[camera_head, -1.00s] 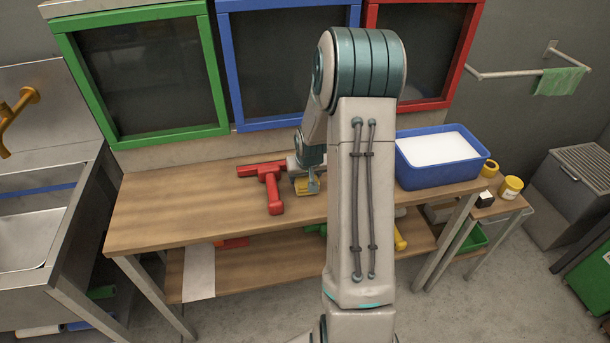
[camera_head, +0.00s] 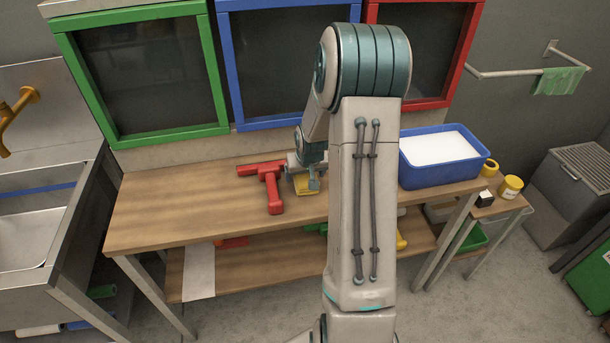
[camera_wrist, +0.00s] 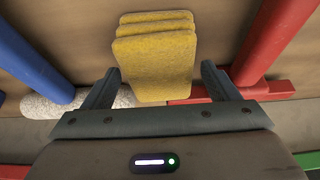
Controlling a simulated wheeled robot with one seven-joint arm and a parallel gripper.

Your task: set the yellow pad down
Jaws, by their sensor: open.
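In the wrist view, three yellow pads lie overlapped in a stack, with the top yellow pad (camera_wrist: 155,68) nearest the camera. My gripper (camera_wrist: 160,74) is open, with one finger on each side of the stack and a visible gap to each. In the head view, the yellow pad (camera_head: 303,187) shows on the wooden bench (camera_head: 190,205), right beside a red T-shaped tool. My gripper (camera_head: 309,178) is directly over it and partly hides it.
The red tool (camera_head: 271,187) lies close to the left of my gripper. A blue tub (camera_head: 440,175) with white contents stands at the right end of the bench. In the wrist view, a blue bar (camera_wrist: 32,62) and a whitish roll (camera_wrist: 75,103) lie left of the pads. The bench's left part is clear.

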